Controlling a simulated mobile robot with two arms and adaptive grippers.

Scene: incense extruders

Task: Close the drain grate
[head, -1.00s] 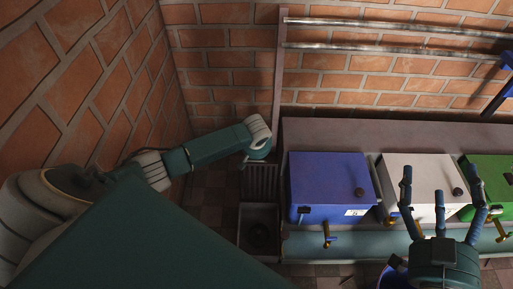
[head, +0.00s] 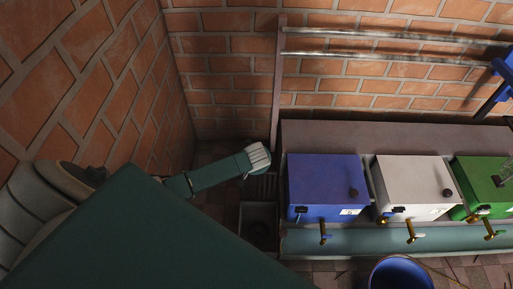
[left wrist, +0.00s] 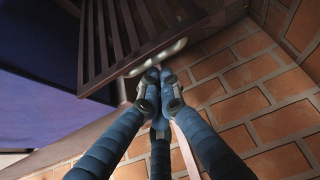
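The drain grate (head: 261,187) is a dark slatted panel at the back end of a narrow floor drain (head: 258,228), left of the blue box. In the left wrist view the slatted grate (left wrist: 135,30) fills the upper middle, its rim just ahead of my left fingertips. My left gripper (left wrist: 155,78) has its blue fingers drawn together, tips at the rim. I cannot tell whether they touch or pinch it. In the head view my left wrist covers the gripper and part of the grate.
A blue box (head: 325,183), a white box (head: 410,183) and a green box (head: 482,178) with brass taps stand along the bench right of the drain. A blue bucket (head: 400,272) stands in front. Brick walls (head: 225,70) close off the back and left.

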